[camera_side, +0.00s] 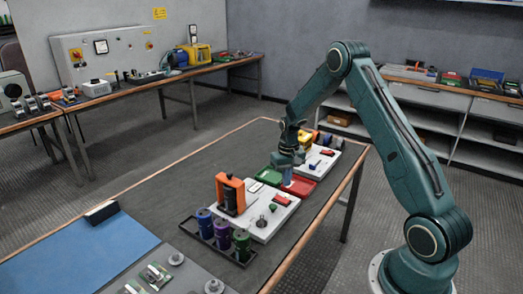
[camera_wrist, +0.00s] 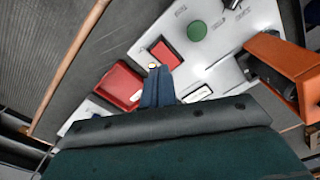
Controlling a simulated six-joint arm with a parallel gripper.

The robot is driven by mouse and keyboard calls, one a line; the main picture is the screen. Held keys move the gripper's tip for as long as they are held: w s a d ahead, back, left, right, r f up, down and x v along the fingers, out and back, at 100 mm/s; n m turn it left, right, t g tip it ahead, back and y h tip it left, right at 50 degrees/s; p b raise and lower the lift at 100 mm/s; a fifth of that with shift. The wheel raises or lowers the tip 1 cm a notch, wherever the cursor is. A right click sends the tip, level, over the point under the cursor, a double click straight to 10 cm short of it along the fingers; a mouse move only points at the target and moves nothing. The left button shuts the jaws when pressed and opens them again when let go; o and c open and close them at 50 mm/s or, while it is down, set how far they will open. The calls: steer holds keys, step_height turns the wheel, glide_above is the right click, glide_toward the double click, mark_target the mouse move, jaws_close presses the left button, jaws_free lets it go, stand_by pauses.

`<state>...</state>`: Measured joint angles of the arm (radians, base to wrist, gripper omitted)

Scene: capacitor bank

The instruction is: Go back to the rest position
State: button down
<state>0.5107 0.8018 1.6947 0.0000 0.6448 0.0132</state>
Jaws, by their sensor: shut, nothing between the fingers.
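My gripper (camera_side: 287,181) hangs low over the table near the red and green trays. Its fingers are together and hold nothing. In the wrist view the closed fingers (camera_wrist: 157,84) point toward the red block (camera_wrist: 165,55) on the white board (camera_wrist: 225,72). I cannot tell the exact height of the fingertips above the table. My arm reaches over from the right side of the table.
The near white board (camera_side: 259,228) carries an orange frame (camera_side: 230,194). A dark rack with blue, purple (camera_side: 222,233) and green cylinders stands in front. A red tray (camera_side: 300,187) and green tray (camera_side: 268,177) lie by my gripper.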

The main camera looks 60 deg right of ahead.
steer(key=shift+r, duration=0.1)
steer(key=s+a+r+n+t, duration=0.1)
steer(key=s+a+r, duration=0.2)
steer(key=a+r, duration=0.6)
steer(key=s+a+r+n+t, duration=0.1)
steer(key=s+a+r+n, duration=0.2)
steer(key=r, duration=0.9)
steer(key=s+a+r+n+t, duration=0.1)
steer(key=s+a+r, duration=0.2)
steer(key=s+a, duration=0.3)
steer(key=s+a+r+n+t, duration=0.1)
steer(key=s+a+r, duration=0.3)
steer(key=s, duration=0.9)
steer(key=shift+s+a+t, duration=0.2)
steer(key=shift+a+t, duration=0.6)
steer(key=shift+a, duration=0.3)
steer(key=shift+w, duration=0.1)
